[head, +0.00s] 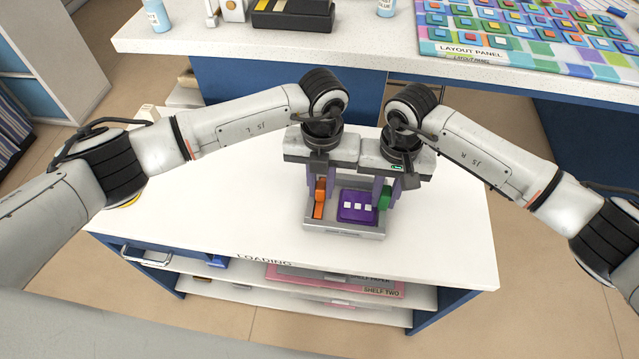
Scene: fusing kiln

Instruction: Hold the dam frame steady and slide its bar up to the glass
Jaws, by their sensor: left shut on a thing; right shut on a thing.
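The grey dam frame (345,234) sits on the white table with a purple glass piece (358,216) inside it. Small white squares lie in a row on the glass. My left gripper (320,190) points down and is shut on an orange part (319,208) at the frame's left side. My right gripper (386,192) points down and is shut on a green part (384,201) at the frame's right side, close beside the glass. The grippers hide the frame's back. I cannot tell whether the bar touches the glass.
The white loading table (200,210) is clear around the frame. Shelves below its front edge hold a pink pack (335,277). Behind, a counter (360,53) carries a layout panel (520,35) with coloured tiles, a black box (292,15) and bottles.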

